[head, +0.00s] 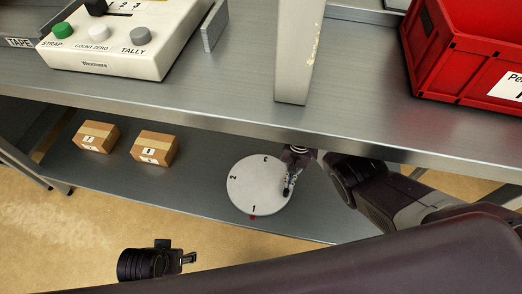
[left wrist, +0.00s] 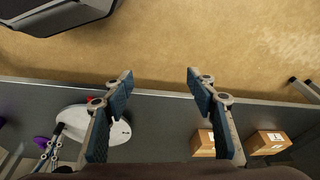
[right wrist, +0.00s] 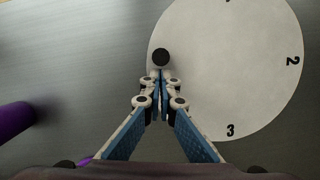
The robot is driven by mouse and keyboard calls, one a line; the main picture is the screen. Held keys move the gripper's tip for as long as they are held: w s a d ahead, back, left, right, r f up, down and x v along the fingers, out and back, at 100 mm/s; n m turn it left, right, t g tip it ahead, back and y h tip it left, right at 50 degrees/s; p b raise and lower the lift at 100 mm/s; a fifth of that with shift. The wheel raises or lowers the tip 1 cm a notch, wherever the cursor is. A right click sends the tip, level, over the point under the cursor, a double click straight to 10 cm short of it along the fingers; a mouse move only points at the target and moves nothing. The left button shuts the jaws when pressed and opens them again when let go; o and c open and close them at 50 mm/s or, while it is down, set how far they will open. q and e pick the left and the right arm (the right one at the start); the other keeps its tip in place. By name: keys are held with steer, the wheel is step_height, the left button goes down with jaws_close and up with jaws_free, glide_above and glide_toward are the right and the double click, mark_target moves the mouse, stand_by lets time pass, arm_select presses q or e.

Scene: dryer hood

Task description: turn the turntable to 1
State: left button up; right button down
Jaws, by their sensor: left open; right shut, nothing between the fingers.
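The round white turntable (head: 250,187) lies on the lower shelf, with 1 at its front edge, 2 at the left and 3 at the back. A small red mark (head: 252,217) sits at the shelf front, right by the 1. My right gripper (head: 288,189) is shut and empty over the turntable's right side. In the right wrist view its fingertips (right wrist: 161,76) are just beside a black knob (right wrist: 161,57) near the disc's edge; I cannot tell if they touch. My left gripper (head: 192,258) is open and empty in front of the shelf.
Two small cardboard boxes (head: 95,136) (head: 155,148) stand left on the lower shelf. The upper shelf (head: 235,95) overhangs, carrying a cream control box (head: 120,50) and a red crate (head: 465,60). A purple cylinder (right wrist: 14,117) shows at the right wrist view's left edge.

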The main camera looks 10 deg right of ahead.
arm_select(q)
steer(key=shift+s+f, duration=0.1)
steer(key=shift+f, duration=1.15)
arm_select(e)
steer(key=shift+s+a, duration=0.1)
steer(key=shift+s, duration=0.1)
steer(key=shift+r, duration=0.1)
steer(key=v, duration=1.2)
steer(key=shift+s, duration=0.1)
